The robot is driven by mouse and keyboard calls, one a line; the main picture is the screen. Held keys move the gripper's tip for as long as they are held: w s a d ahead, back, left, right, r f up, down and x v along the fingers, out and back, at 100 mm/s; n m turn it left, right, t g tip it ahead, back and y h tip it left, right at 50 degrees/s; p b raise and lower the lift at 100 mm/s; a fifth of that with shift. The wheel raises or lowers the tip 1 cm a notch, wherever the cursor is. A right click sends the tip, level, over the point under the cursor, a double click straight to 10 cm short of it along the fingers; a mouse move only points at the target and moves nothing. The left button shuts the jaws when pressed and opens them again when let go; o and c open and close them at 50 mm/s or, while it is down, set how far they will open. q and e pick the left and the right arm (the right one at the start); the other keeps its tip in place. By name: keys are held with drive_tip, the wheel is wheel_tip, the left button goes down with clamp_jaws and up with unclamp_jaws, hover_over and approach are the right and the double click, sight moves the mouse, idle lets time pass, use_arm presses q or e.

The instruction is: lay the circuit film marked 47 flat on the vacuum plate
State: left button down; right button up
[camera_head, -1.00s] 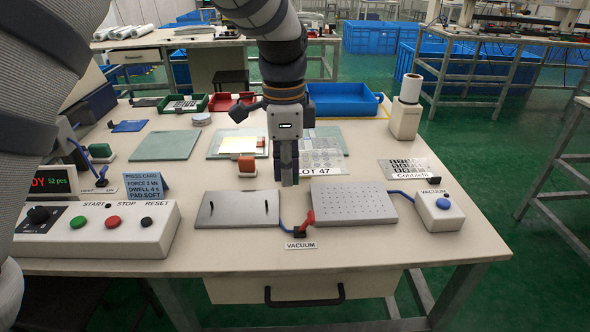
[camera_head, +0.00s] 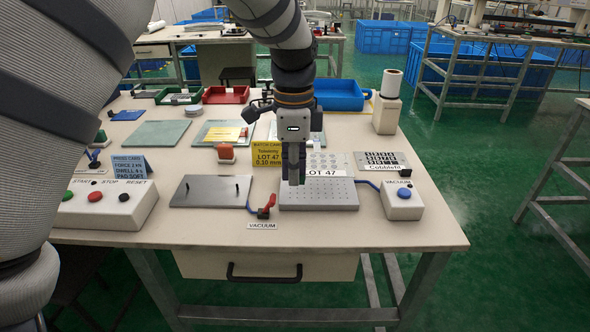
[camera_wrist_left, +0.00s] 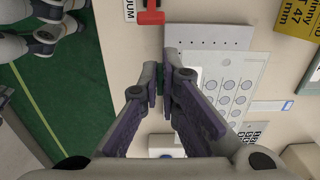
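The circuit film (camera_head: 324,161) is a pale, see-through sheet with rows of round marks and a strip reading LOT 47. The vacuum plate (camera_head: 335,198) is grey and dotted with small holes. My left gripper (camera_head: 293,182) points down at the plate's left rear part. Its fingers look closed on the film's edge, partly hiding it. In the left wrist view, the film (camera_wrist_left: 238,80) extends from the fingers and overlaps the holed plate (camera_wrist_left: 215,37). I cannot tell whether the film touches the plate. My right gripper is not in view.
A yellow batch card (camera_head: 267,154) stands behind the plate. A red-handled vacuum valve (camera_head: 267,206) sits left of it, and a blue-button box (camera_head: 402,200) right. A grey plate with two pins (camera_head: 211,191) lies further left. A patterned card (camera_head: 381,161) lies at right rear.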

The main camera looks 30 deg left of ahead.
use_arm(q)
drive_tip(key=shift+r, duration=0.1)
drive_tip(key=shift+f, duration=2.65)
drive_tip(key=shift+f, duration=0.4)
drive_tip(key=c, duration=1.7)
unclamp_jaws()
drive_tip(key=shift+r, duration=0.1)
wheel_tip(320, 180, up, 12)
drive_tip(key=shift+f, duration=0.1)
